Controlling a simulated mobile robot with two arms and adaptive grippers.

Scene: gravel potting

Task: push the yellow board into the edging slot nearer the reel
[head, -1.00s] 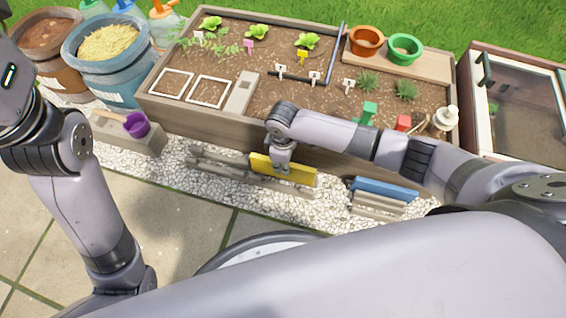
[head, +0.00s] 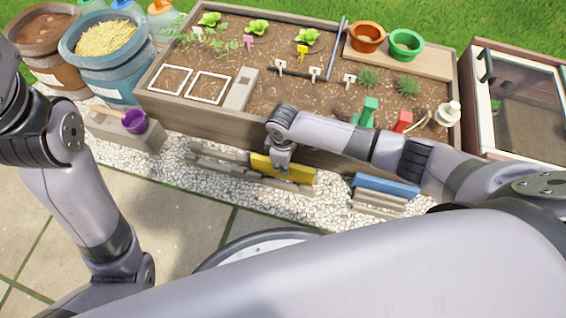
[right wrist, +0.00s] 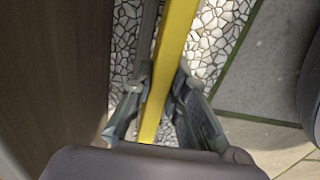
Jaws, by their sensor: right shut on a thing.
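A yellow board (head: 301,174) stands on edge at the low wooden edging (head: 217,161) along the front of the raised bed. It also shows as a long yellow bar in the right wrist view (right wrist: 173,40). My right gripper (head: 279,166) is shut on the board, with one finger on each side of it in the right wrist view (right wrist: 160,84). Whether the board's lower edge sits inside a slot is hidden. A blue board (head: 388,184) lies along grey boards to the right. I cannot make out the reel. My left gripper is out of view.
The raised bed (head: 205,119) rises just behind the edging. A grey block (head: 117,132) with a purple scoop cup (head: 134,122) stands at left, near a blue barrel (head: 104,72). White gravel (head: 223,186) and paving (head: 185,230) lie in front.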

